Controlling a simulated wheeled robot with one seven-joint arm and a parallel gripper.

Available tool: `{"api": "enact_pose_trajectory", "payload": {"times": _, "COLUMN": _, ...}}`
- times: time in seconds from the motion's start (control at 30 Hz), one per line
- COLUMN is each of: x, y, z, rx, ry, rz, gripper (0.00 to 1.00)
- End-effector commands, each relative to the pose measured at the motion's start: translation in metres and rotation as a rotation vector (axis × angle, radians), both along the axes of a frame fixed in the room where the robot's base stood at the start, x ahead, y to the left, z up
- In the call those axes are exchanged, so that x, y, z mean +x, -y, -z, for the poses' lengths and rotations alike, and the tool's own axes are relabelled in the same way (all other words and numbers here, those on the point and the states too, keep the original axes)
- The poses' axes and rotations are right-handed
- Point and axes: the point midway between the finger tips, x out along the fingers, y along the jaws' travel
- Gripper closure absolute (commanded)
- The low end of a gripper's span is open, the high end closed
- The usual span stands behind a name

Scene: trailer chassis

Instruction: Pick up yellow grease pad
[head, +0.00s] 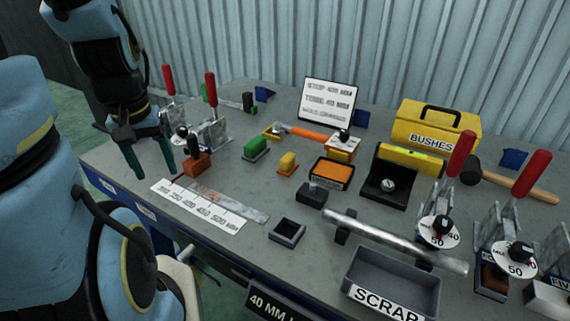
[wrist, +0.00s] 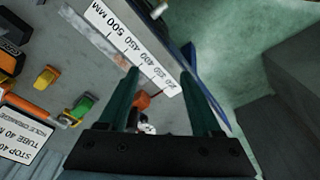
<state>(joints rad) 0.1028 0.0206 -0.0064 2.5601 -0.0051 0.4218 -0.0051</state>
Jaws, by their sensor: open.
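A small yellow block (head: 287,162), which looks like the grease pad, rests on the grey bench near its middle. A green block (head: 255,148) stands to its left. In the wrist view the yellow block (wrist: 46,77) lies left of my fingers, well apart from them. My gripper (head: 155,174) is open and empty above the bench's left end, fingers pointing down. In the wrist view my gripper's two fingers (wrist: 160,73) are spread, with the ruler strip and an orange-red block (wrist: 142,100) showing beyond and between them.
A white ruler strip (head: 198,206) lies along the front edge. Toggle clamps with red handles (head: 211,98) stand at the left and right.

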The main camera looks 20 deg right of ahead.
Motion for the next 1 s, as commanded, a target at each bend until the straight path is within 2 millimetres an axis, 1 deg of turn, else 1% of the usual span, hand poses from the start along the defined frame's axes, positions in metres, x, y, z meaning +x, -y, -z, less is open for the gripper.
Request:
{"api": "enact_pose_trajectory", "payload": {"times": 0.37, "x": 0.0, "y": 0.0, "z": 0.0, "rx": 0.0, "ry": 0.0, "rz": 0.0, "gripper": 0.34}}
{"api": "enact_pose_trajectory", "payload": {"times": 0.4, "x": 0.0, "y": 0.0, "z": 0.0, "rx": 0.0, "ry": 0.0, "rz": 0.0, "gripper": 0.33}}
{"api": "enact_pose_trajectory", "payload": {"times": 0.47, "x": 0.001, "y": 0.001, "z": 0.0, "rx": 0.001, "ry": -0.001, "rz": 0.009, "gripper": 0.26}}
{"api": "enact_pose_trajectory", "payload": {"times": 0.57, "x": 0.011, "y": 0.011, "z": -0.001, "rx": 0.02, "ry": -0.01, "rz": 0.119, "gripper": 0.15}}
{"api": "enact_pose_trajectory", "payload": {"times": 0.67, "x": 0.034, "y": 0.04, "z": -0.001, "rx": 0.059, "ry": -0.034, "rz": 0.391, "gripper": 0.04}}
{"api": "enact_pose_trajectory", "payload": {"times": 0.7, "x": 0.046, "y": 0.057, "z": -0.001, "rx": 0.079, "ry": -0.046, "rz": 0.544, "gripper": 0.0}}
{"api": "enact_pose_trajectory", "payload": {"times": 0.77, "x": 0.063, "y": 0.09, "z": 0.001, "rx": 0.106, "ry": -0.065, "rz": 0.801, "gripper": 0.0}}
{"api": "enact_pose_trajectory", "payload": {"times": 0.8, "x": 0.073, "y": 0.113, "z": 0.003, "rx": 0.121, "ry": -0.075, "rz": 0.982, "gripper": 0.0}}
{"api": "enact_pose_trajectory", "payload": {"times": 0.87, "x": 0.086, "y": 0.15, "z": 0.007, "rx": 0.14, "ry": -0.088, "rz": 1.247, "gripper": 0.0}}
{"api": "enact_pose_trajectory", "payload": {"times": 0.9, "x": 0.092, "y": 0.175, "z": 0.009, "rx": 0.149, "ry": -0.092, "rz": 1.417, "gripper": 0.0}}
{"api": "enact_pose_trajectory", "payload": {"times": 0.97, "x": 0.099, "y": 0.211, "z": 0.013, "rx": 0.158, "ry": -0.091, "rz": 1.652, "gripper": 0.0}}
{"api": "enact_pose_trajectory", "payload": {"times": 1.0, "x": 0.102, "y": 0.232, "z": 0.015, "rx": 0.161, "ry": -0.089, "rz": 1.792, "gripper": 0.0}}
